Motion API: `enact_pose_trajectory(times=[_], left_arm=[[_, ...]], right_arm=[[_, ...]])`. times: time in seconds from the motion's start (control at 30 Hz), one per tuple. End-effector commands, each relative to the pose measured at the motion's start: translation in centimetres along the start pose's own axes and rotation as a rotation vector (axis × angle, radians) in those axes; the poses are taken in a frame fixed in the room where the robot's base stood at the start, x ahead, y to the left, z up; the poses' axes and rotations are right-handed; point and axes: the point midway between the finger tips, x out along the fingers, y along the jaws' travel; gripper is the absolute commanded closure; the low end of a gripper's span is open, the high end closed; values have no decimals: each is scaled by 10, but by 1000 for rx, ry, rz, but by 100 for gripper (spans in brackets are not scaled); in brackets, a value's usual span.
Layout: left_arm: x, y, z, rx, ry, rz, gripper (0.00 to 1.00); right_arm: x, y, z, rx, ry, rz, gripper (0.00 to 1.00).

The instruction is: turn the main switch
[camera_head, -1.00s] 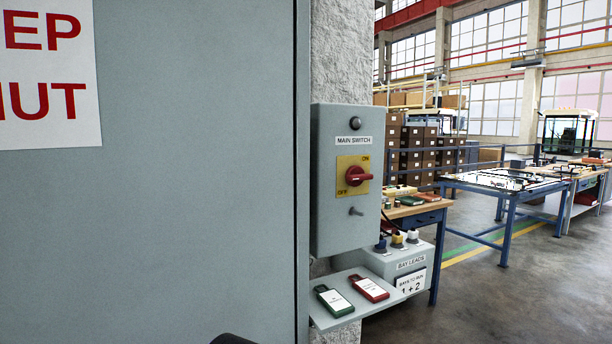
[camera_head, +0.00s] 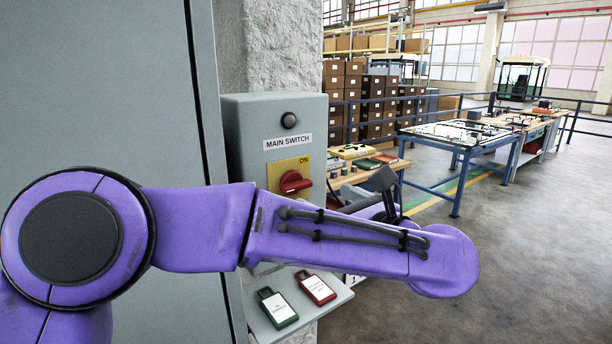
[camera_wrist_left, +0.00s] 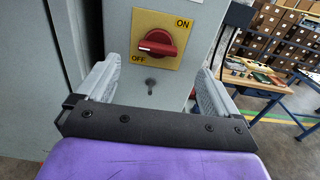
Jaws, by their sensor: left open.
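The main switch is a red rotary knob (camera_head: 292,182) on a yellow plate (camera_head: 284,168), mounted on a grey box (camera_head: 238,118) labelled MAIN SWITCH. My left arm hides the lower part of the box in the head view. In the left wrist view the red knob (camera_wrist_left: 157,42) shows between ON at upper right and OFF at lower left, its handle roughly level. My left gripper (camera_wrist_left: 152,85) is open and empty; its two fingers point at the box, with the knob beyond and between them, apparently apart from it. My right gripper is not in view.
A large grey cabinet door (camera_head: 90,100) stands at left. Workbenches (camera_head: 470,135) and open floor (camera_head: 520,260) are at right.

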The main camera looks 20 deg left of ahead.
Motion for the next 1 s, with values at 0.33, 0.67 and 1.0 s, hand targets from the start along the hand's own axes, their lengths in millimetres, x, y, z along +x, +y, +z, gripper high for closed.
enact_pose_trajectory(times=[0.33, 0.67, 1.0], left_arm=[[73, 0, 2, 8, 1, 2, 5], [84, 0, -1, 9, -2, -1, 5], [84, 0, -1, 10, -3, -1, 62]], right_arm=[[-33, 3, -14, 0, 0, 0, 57], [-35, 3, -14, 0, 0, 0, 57], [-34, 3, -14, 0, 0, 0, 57]])
